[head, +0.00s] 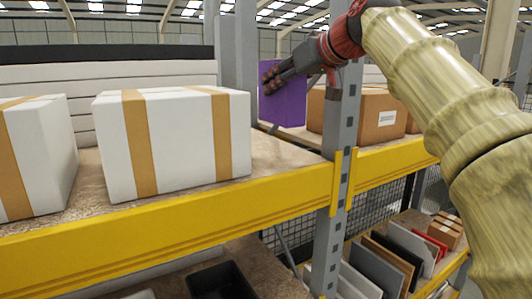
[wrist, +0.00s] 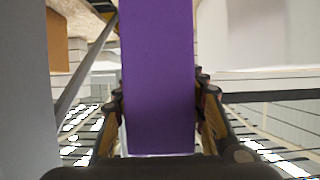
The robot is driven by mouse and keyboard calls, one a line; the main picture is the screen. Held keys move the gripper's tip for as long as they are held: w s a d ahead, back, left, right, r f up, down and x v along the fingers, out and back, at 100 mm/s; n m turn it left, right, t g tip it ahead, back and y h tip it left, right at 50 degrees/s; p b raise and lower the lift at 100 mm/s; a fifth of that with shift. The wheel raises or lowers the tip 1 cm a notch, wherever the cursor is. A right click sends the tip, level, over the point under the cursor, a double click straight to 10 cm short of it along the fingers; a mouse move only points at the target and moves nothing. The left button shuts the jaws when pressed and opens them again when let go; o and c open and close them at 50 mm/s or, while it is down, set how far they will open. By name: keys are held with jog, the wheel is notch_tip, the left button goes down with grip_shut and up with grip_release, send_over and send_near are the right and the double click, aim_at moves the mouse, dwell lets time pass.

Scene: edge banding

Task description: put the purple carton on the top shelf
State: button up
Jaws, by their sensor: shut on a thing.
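The purple carton (head: 284,105) is held in my gripper (head: 280,78) in the head view, near the grey upright post and at the level of the shelf with the boxes. In the wrist view the purple carton (wrist: 158,80) stands between the two fingers of my gripper (wrist: 160,105), which are shut on its sides. The top shelf (head: 180,213) has a yellow front beam and a brown board. The carton appears above the board's level; whether its lower edge touches anything cannot be told.
Two white boxes with tan tape, one in the middle (head: 180,140) and one at far left (head: 38,150), stand on the shelf. A grey post (head: 345,130) and brown cartons (head: 378,115) are close to the right. Bare board shows right of the middle white box.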

aim_at(280, 110)
jog(key=shift+s+a, duration=0.15)
jog(key=shift+s, duration=0.05)
jog(key=f+b, duration=0.1)
jog(key=f, duration=0.4)
jog(key=shift+d, duration=0.2)
jog(key=shift+s+a+f, duration=0.1)
jog(key=shift+a+f, duration=0.05)
jog(key=shift+f, duration=2.05)
jog(key=o, duration=1.4)
jog(key=shift+f, duration=0.1)
